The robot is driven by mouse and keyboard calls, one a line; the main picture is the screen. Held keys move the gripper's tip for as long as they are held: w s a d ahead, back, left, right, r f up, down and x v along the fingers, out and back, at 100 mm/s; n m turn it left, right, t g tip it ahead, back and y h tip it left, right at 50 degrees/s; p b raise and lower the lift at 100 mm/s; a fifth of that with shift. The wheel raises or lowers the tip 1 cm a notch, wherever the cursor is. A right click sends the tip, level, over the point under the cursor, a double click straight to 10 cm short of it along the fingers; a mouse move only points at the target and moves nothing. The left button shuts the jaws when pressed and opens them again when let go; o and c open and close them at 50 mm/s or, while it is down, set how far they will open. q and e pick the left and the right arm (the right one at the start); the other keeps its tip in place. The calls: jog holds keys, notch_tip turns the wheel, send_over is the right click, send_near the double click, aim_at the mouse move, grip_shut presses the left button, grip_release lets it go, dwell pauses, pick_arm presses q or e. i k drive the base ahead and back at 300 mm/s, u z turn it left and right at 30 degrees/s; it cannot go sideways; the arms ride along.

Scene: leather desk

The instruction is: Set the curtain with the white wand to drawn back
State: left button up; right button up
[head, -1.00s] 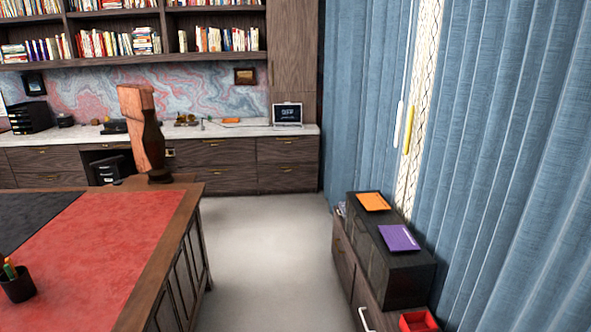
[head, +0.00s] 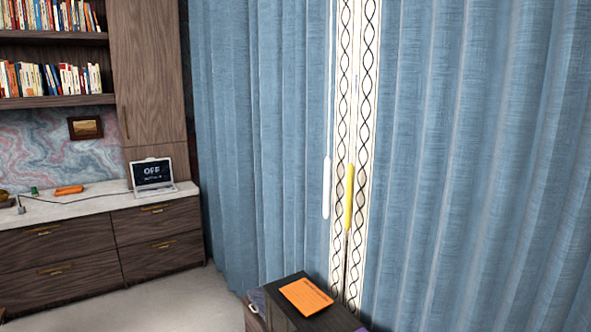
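Two blue curtains hang side by side and meet at patterned cream edge bands. The white wand (head: 327,188) hangs along the inner edge of the left curtain (head: 265,130). A yellow wand (head: 349,197) hangs just to its right, at the edge of the right curtain (head: 480,150). Both curtains are spread out in folds, with only a thin gap between their bands. Neither of my grippers is in view.
A dark low cabinet (head: 277,315) with an orange booklet (head: 306,296) on top stands in front of the curtains, below the wands. A counter (head: 100,205) with a laptop (head: 152,176) is at left. Open floor (head: 170,300) lies between them.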

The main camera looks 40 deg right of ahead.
aim_at(265, 75)
jog(key=i, duration=2.15)
jog(key=z, duration=1.4)
